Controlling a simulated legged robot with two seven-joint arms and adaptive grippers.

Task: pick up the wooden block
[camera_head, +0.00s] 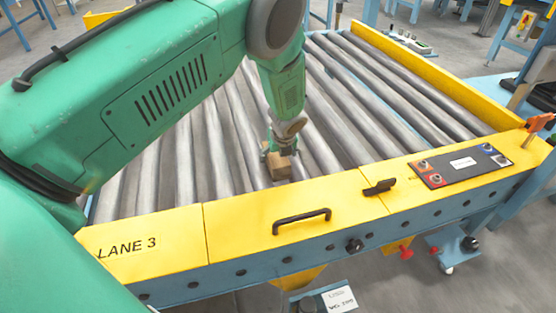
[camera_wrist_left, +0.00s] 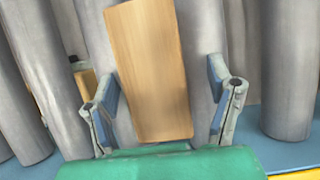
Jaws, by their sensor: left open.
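The wooden block (camera_head: 279,168) rests on the grey rollers near the yellow front rail, partly hidden by my left gripper (camera_head: 280,148) in the head view. In the left wrist view, the block (camera_wrist_left: 150,65) is a long, light-brown piece with visible grain, tilted slightly. It lies between the two spread fingers of my left gripper (camera_wrist_left: 160,92), with a visible gap on each side. The gripper is open. The block's lower end meets the green edge of my gripper in this view. My right gripper is not in view.
The roller conveyor has a yellow front rail (camera_head: 240,217) marked LANE 3, with a black handle (camera_head: 301,221) and a button panel (camera_head: 459,166). A yellow rail (camera_head: 420,76) borders the right side. A small tan object (camera_wrist_left: 86,84) with a dark top shows left of the block. Other rollers look clear.

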